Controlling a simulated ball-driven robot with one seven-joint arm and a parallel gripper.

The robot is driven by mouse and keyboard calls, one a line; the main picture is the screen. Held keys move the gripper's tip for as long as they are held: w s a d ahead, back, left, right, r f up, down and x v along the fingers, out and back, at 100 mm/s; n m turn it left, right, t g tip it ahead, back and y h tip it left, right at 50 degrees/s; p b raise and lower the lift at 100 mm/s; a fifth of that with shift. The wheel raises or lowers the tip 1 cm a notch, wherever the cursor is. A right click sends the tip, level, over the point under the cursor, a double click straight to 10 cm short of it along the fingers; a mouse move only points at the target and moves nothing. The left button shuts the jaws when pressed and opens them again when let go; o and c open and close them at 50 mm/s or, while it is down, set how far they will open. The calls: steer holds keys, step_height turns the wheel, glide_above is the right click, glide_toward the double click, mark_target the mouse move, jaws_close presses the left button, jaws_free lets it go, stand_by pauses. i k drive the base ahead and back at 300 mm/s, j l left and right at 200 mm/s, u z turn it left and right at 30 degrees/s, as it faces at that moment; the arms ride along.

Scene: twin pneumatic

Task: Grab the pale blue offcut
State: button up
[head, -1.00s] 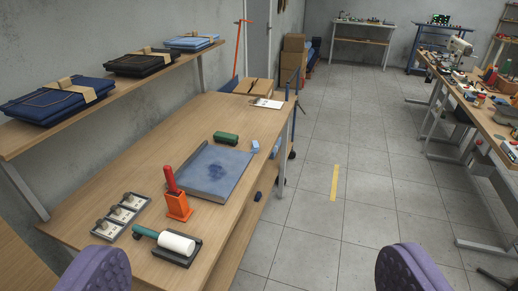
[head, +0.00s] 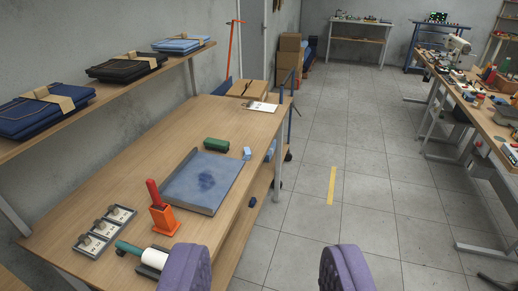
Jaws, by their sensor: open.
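A small pale blue piece (head: 247,153), which looks like the offcut, lies on the wooden table (head: 140,205) near its right edge. It sits just beyond a shallow tray (head: 181,205) with a blue-grey, dark-stained surface, and beside a green block (head: 215,144). A second, darker blue piece (head: 270,150) shows at the table's right edge; I cannot tell what holds it. My gripper (head: 264,262) shows as two purple padded fingers at the bottom of the view. It is open and empty, well short of the pale blue piece.
A shelf with folded jeans (head: 125,66) overhangs the left. Floor at right is clear.

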mark_target(248, 153)
steer(key=i+l+z, duration=0.15)
steer(key=i+z, duration=0.3)
steer(key=i, duration=1.5)
steer(key=i+l+u, duration=0.1)
steer(key=i+u, duration=0.35)
steer(key=i+l+u, duration=1.4)
